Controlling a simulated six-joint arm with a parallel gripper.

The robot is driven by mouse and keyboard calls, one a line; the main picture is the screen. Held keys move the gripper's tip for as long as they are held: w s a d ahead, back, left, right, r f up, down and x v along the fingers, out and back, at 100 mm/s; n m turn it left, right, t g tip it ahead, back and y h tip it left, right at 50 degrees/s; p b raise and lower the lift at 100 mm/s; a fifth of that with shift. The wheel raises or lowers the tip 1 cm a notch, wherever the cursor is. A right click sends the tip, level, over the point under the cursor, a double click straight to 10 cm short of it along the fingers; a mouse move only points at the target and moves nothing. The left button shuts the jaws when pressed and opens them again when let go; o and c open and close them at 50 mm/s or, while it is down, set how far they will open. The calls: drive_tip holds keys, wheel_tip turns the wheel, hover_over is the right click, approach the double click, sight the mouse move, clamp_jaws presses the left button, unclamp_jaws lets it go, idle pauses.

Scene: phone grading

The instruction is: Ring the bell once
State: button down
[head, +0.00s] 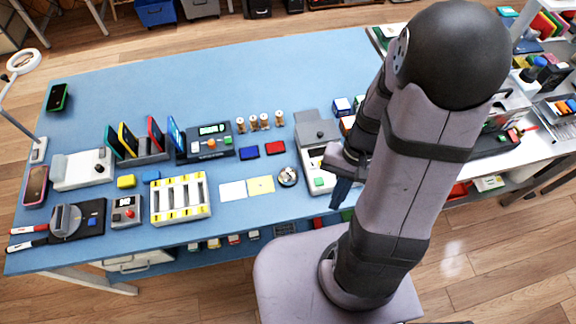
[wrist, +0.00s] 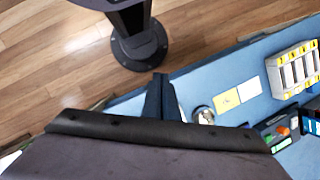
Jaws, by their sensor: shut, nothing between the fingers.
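A small round silver thing with a dark rim, which looks like the bell (head: 288,176), sits near the front edge of the blue table, right of the yellow card. It also shows in the wrist view (wrist: 204,115), just right of my fingers. My gripper (head: 337,203) points down to the right of the bell, near the table's front edge, apart from it. Its fingers are together and empty, and they show in the wrist view too (wrist: 160,80).
A white and yellow card (head: 260,185) lies left of the bell. A grey device with a green button (head: 319,182) stands close to its right. A white slotted tray (head: 180,199) is further left. The back middle of the table is clear.

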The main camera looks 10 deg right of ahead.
drive_tip(key=w+a+m+t+y, duration=0.2)
drive_tip(key=w+a+m+y, duration=0.2)
drive_tip(key=w+m, duration=0.1)
wheel_tip(320, 180, up, 4)
drive_tip(key=m+t+y, duration=0.2)
drive_tip(key=t, duration=0.2)
hover_over(288, 170)
drive_tip(key=d, duration=0.1)
drive_tip(key=shift+s+d+r+n, duration=0.1)
drive_tip(key=shift+s+d+n, duration=0.05)
drive_tip(key=shift+n, duration=0.15)
wheel_tip(288, 170, down, 9)
drive_tip(key=b, duration=0.7)
idle(1.4)
drive_tip(key=shift+f+b, duration=0.4)
drive_tip(key=shift+b, duration=0.2)
